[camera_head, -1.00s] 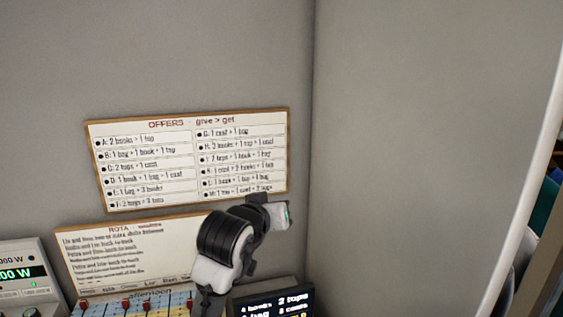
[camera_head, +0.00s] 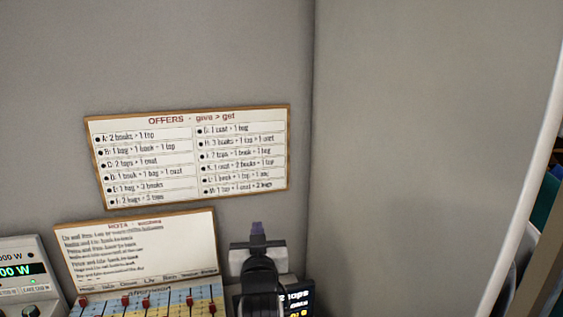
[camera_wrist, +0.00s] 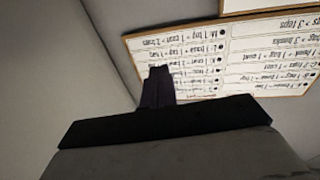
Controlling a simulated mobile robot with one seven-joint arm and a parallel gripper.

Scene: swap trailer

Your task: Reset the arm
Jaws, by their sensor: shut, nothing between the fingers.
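My gripper (camera_head: 257,230) is in the lower middle of the head view, in front of the wall and below the offers board. Its dark fingers are together and point up, with nothing between them. In the wrist view the closed fingers (camera_wrist: 157,88) show against the offers board (camera_wrist: 190,60), which appears upside down there. My arm hides part of the dark display (camera_head: 298,298) behind it.
The offers board (camera_head: 190,112) hangs on the grey wall. The rota board (camera_head: 140,245) is below it, over a coloured panel with red sliders (camera_head: 150,301). A meter box (camera_head: 22,275) stands at the left. The wall area at right is bare.

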